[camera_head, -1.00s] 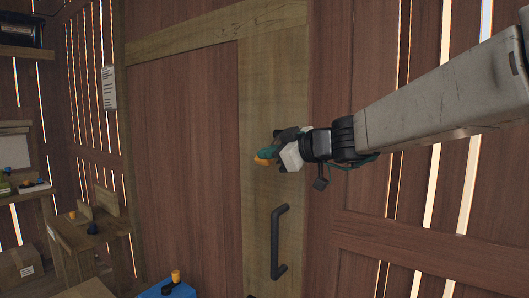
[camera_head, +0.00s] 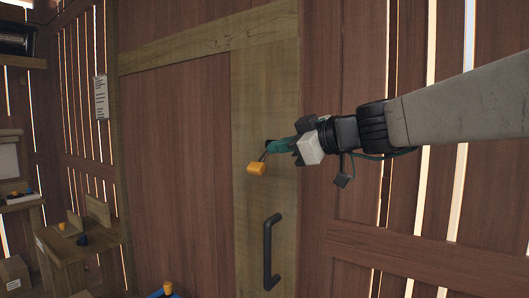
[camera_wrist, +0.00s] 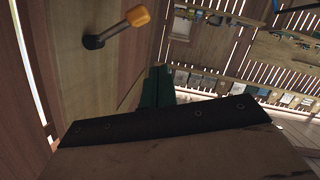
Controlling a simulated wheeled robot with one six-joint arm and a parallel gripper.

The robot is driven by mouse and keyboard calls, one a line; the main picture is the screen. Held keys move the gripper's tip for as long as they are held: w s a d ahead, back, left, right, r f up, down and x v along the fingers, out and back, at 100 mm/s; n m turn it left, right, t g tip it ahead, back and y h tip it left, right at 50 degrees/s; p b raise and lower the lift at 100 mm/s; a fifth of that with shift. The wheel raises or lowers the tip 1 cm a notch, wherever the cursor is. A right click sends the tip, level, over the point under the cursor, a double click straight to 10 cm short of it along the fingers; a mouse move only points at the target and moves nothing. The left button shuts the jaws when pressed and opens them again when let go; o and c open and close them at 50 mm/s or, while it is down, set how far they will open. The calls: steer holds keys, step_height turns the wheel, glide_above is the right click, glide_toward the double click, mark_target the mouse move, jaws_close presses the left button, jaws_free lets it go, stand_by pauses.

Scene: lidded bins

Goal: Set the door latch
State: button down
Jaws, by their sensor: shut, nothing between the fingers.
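The door latch is a short dark lever with an orange knob (camera_head: 256,169), mounted on the pale wooden board of the door (camera_head: 268,100). In the head view the knob hangs below and left of my gripper (camera_head: 272,147), and part of the lever is hidden behind the green fingers. My gripper is shut and empty, just above and right of the knob. In the wrist view the orange knob (camera_wrist: 137,15) and its dark lever stand at upper left, with a visible gap to the green fingers (camera_wrist: 157,85).
A dark vertical handle (camera_head: 271,252) is fixed on the door below the latch. A small wooden table (camera_head: 78,245) with little objects stands at left. A cardboard box (camera_head: 14,274) lies at lower left. Slatted walls surround the door.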

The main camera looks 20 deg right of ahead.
steer(key=v, duration=0.2)
steer(key=shift+s+d, duration=0.15)
steer(key=shift+s, duration=0.15)
steer(key=s+f+m+g+h, duration=0.3)
steer(key=s+f+m+g, duration=0.75)
steer(key=f, duration=0.65)
steer(key=s+d+f+h, duration=0.2)
steer(key=s+f+h, duration=0.1)
steer(key=s, duration=0.4)
steer(key=s+d+f+m+h, duration=0.1)
steer(key=s+d+f+h, duration=0.1)
steer(key=s+f, duration=0.4)
steer(key=shift+s+d+g+h, duration=0.4)
steer(key=shift+s+d+g, duration=0.05)
steer(key=shift+s+d, duration=0.2)
